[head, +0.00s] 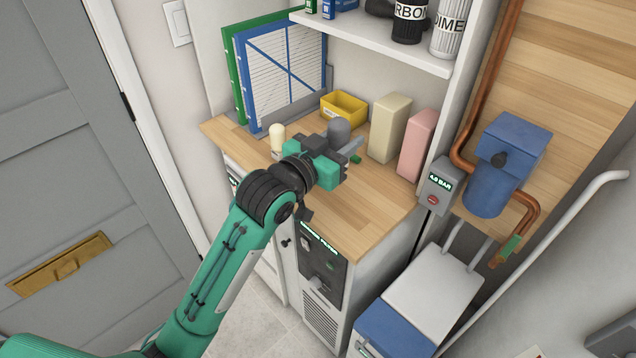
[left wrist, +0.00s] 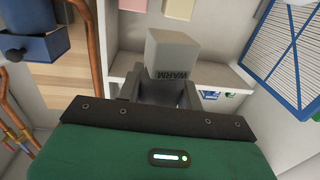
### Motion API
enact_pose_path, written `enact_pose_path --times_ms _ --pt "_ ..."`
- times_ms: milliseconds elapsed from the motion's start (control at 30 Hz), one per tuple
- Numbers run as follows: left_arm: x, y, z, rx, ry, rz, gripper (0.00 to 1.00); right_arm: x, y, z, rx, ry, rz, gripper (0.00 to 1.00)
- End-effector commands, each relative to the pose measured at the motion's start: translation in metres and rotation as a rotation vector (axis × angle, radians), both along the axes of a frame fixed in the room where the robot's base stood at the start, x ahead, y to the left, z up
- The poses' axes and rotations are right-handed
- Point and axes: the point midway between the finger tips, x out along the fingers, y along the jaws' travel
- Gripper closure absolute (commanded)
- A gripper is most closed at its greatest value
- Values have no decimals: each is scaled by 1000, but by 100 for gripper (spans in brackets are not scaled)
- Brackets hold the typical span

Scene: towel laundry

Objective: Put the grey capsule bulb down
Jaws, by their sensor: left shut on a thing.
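The grey capsule bulb (head: 339,130) is held in my left gripper (head: 345,146) over the wooden counter. In the left wrist view, the bulb (left wrist: 178,55) shows as a pale grey block marked WARM, between the two dark fingers (left wrist: 160,92). Its lower part is hidden by the gripper, and I cannot tell from these frames whether it touches the counter. My right gripper is not in view.
A cream capsule (head: 277,136) stands left of the gripper. A yellow bin (head: 344,108), a beige block (head: 389,128) and a pink block (head: 418,146) stand along the back. Framed filters (head: 283,72) stand at left. The counter's front right (head: 365,215) is clear.

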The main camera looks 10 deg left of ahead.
Motion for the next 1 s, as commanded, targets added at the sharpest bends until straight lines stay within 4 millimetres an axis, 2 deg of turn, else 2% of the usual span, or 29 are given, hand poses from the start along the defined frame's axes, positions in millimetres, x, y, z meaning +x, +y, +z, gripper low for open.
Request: enact_pose_path --times_ms 100,267,367,467,567,900,1000 --pt "5 -23 20 1 -8 -89 87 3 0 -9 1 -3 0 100" --pt "6 -45 39 0 -4 -179 87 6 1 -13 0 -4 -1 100" --pt "5 -53 45 -2 -2 -211 87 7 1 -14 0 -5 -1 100" --pt "4 -56 42 -2 3 -225 87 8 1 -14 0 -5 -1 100" --pt "4 -56 26 -2 7 -228 87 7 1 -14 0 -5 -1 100" --pt "4 -56 -65 -1 8 -225 87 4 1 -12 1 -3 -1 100" --pt "4 -56 -87 -2 6 -226 87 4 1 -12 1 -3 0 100"
